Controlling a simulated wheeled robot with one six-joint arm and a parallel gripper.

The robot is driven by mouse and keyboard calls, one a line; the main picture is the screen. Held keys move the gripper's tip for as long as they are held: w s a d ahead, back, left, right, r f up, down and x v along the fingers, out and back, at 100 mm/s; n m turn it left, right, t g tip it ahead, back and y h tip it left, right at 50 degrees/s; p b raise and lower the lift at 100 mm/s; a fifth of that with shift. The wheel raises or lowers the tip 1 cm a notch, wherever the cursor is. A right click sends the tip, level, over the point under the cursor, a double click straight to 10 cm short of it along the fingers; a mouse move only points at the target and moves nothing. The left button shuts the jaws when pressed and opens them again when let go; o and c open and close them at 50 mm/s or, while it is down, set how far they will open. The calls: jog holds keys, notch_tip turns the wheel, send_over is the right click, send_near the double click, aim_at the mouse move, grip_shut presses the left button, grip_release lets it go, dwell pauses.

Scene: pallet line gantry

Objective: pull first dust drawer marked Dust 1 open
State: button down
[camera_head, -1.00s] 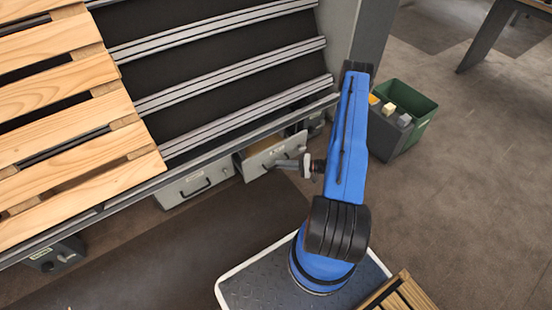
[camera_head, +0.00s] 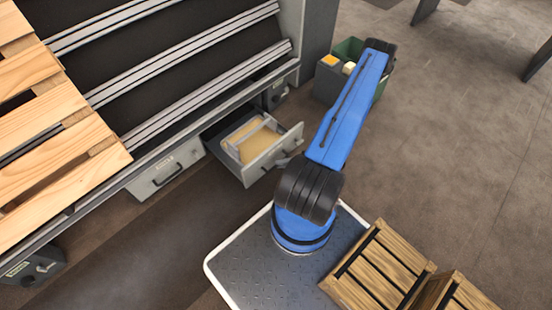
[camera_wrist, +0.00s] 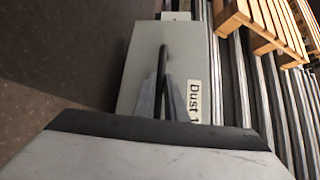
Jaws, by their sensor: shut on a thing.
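The Dust 1 drawer (camera_head: 262,163) stands well out from the frame in the head view, with tan dust (camera_head: 250,142) and a light grey bar piece inside. Its grey front (camera_wrist: 140,62) fills the middle of the wrist view, with the label "Dust 1" (camera_wrist: 193,103) beside the handle. My gripper (camera_wrist: 164,92) is shut on the black handle (camera_wrist: 165,62), one finger on each side. In the head view my arm hides most of the gripper at the drawer front.
A closed grey drawer (camera_head: 150,180) sits to the left under the slatted gantry. Wooden crates (camera_head: 375,268) are at lower right. Open floor lies to the right.

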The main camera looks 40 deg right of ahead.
jog(key=shift+s+d, duration=0.15)
jog(key=shift+s, duration=0.7)
jog(key=c, duration=1.8)
grip_release()
jog(key=v, duration=1.7)
jog(key=shift+s+d, duration=0.1)
jog(key=shift+s, duration=0.1)
